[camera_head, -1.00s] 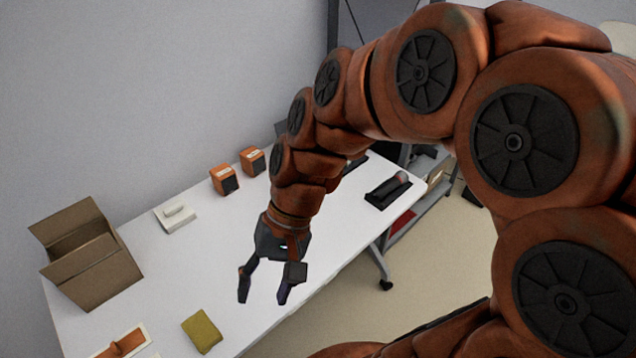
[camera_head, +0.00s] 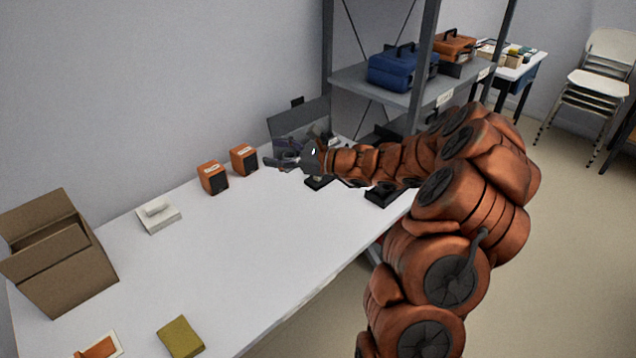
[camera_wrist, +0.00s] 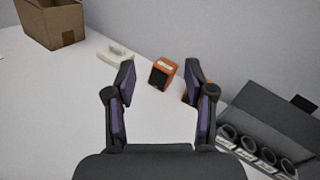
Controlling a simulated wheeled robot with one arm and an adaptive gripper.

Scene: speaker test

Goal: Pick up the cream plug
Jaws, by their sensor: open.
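A pale, low block with a rounded, cream-white piece on top (camera_head: 156,207) lies on the table left of the speakers. It also shows in the wrist view (camera_wrist: 116,54); I cannot tell whether that piece is the cream plug. My gripper (camera_head: 271,153) is open and empty at the back right of the table, pointing left, just right of the orange speakers. In the wrist view its fingers (camera_wrist: 160,76) are spread, with an orange speaker (camera_wrist: 162,74) in line between them, farther off. No other cream plug shows clearly; my gripper and arm hide part of the dark equipment.
Two orange speakers (camera_head: 213,178) stand near the wall. A dark panel (camera_wrist: 272,120) with several labelled round sockets is at right. An open cardboard box (camera_head: 62,262) and a yellow-green cloth (camera_head: 180,338) are at left and front. The table's middle is clear.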

